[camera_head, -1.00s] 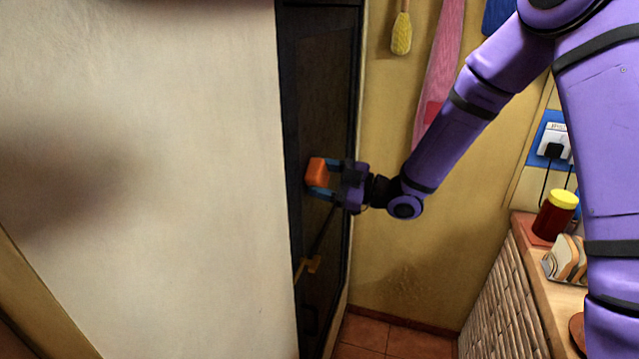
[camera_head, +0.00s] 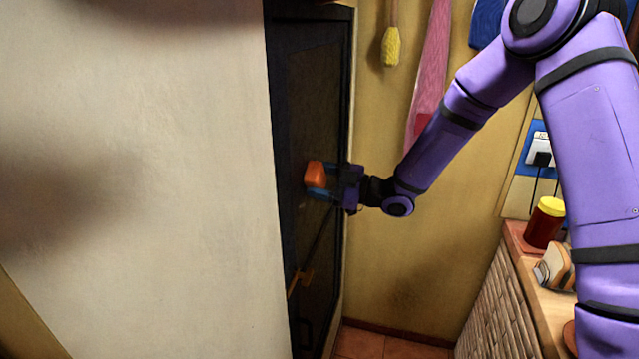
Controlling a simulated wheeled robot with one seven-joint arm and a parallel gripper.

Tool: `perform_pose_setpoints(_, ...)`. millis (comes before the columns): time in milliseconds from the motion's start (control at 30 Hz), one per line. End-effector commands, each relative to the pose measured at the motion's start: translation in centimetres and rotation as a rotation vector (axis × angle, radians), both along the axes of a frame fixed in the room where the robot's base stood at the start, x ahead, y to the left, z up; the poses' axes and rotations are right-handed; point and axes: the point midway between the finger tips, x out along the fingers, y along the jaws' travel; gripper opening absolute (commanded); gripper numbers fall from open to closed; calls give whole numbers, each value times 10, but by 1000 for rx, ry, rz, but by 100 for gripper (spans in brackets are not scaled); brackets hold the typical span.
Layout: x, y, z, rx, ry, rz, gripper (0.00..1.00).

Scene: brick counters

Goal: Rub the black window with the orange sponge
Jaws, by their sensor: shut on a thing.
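The orange sponge (camera_head: 315,173) is held between the fingers of my gripper (camera_head: 322,182), which is shut on it. The black window (camera_head: 318,110) is a tall dark panel in a black frame, seen at a steep angle behind the cream wall. The sponge is in front of the panel at mid height. I cannot tell whether the sponge touches it. My gripper covers a small part of the panel's middle.
A yellow handle-like piece (camera_head: 300,282) shows low on the dark panel. The cream wall (camera_head: 140,170) fills the left. At right, a brick counter (camera_head: 535,300) holds a red jar with a yellow lid (camera_head: 546,221) and a toast rack (camera_head: 556,268). A yellow brush (camera_head: 390,46) hangs behind.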

Motion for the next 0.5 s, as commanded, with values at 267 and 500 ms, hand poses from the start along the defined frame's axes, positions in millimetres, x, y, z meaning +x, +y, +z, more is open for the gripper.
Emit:
perform_pose_setpoints(267,20,-7,1,1,-2,-1,39)
perform_pose_setpoints(500,29,-13,1,1,-2,0,39)
